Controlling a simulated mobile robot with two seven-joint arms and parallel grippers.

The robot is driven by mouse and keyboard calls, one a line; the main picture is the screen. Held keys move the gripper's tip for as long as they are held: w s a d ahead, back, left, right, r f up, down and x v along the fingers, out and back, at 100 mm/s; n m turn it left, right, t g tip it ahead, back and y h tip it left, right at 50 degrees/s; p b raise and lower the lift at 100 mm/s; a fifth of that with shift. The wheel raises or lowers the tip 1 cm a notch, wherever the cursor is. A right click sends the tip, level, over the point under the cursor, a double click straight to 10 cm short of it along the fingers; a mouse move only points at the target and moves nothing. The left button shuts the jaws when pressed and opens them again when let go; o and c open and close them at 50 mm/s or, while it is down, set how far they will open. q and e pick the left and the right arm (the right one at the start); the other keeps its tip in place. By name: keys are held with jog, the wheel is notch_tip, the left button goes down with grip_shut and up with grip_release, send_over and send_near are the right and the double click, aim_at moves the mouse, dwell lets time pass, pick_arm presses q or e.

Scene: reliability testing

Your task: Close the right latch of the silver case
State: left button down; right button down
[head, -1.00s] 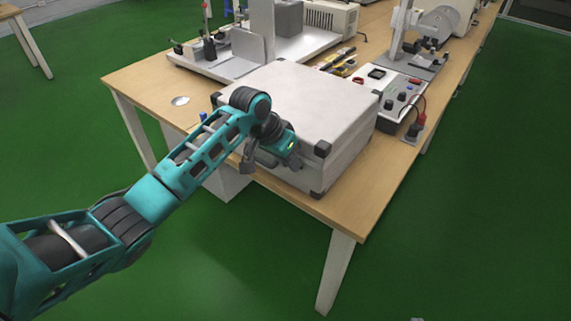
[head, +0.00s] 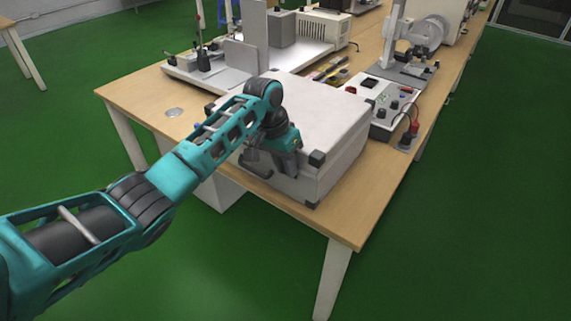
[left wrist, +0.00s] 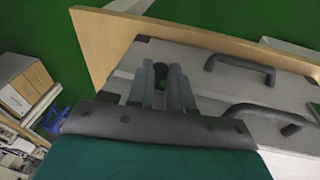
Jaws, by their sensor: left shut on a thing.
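The silver case (head: 325,120) lies flat on the wooden table with its lid down and dark corner guards. Its dark handle (head: 257,165) is on the front face, left of my left gripper (head: 286,158). In the left wrist view, the fingers (left wrist: 160,88) are close together at the case's front, with a small dark part between them. It appears to be the right latch (left wrist: 160,73), mostly hidden by the fingers. A dark handle (left wrist: 243,66) also shows there. The latch is hidden in the head view. My right gripper is not in view.
A control box with knobs and leads (head: 388,108) stands close to the right of the case. A metal-based apparatus (head: 235,65) is behind it. The table (head: 345,222) has bare room at its front right corner.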

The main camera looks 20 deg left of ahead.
pick_arm(q)
jog(key=c, duration=1)
grip_release()
jog(key=shift+c, duration=0.2)
jog(key=v, duration=1.3)
jog(key=shift+f, duration=0.1)
